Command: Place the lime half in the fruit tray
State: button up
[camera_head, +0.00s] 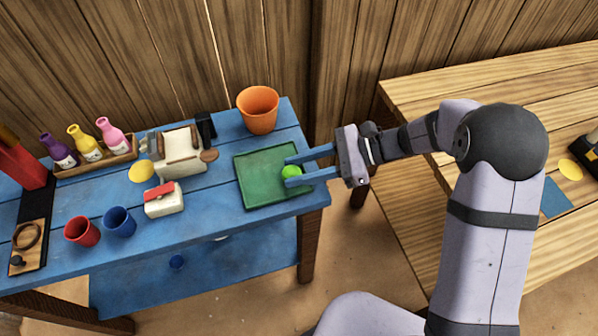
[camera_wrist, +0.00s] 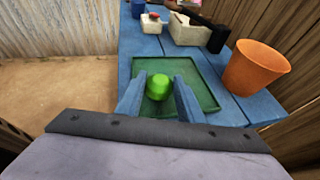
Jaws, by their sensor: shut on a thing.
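The lime half (camera_head: 291,172) is a small bright green piece between the two blue fingers of my gripper (camera_head: 308,168). My gripper is shut on it. In the wrist view the lime half (camera_wrist: 159,87) sits between the fingertips, in front of the green tray. The fruit tray (camera_head: 252,192) is a flat dark green tray at the right end of the blue table. The gripper reaches in from the right, over the tray's right part. I cannot tell whether the lime half touches the tray floor. The tray also fills the middle of the wrist view (camera_wrist: 204,96).
An orange bucket (camera_head: 258,112) stands behind the tray. A white box with a red top (camera_head: 163,198), a blue cup (camera_head: 119,222) and a red cup (camera_head: 82,232) stand to the left. Bottles in a wooden rack (camera_head: 97,160) are farther left. The blue table's right edge is close to the tray.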

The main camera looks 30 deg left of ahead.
jog(key=shift+f, duration=1)
jog(key=shift+f, duration=0.2)
jog(key=o, duration=1)
jog(key=shift+r, duration=0.1)
jog(key=shift+r, duration=0.2)
jog(key=b+v, duration=0.1)
jog(key=v, duration=1.1)
jog(key=shift+b, duration=0.3)
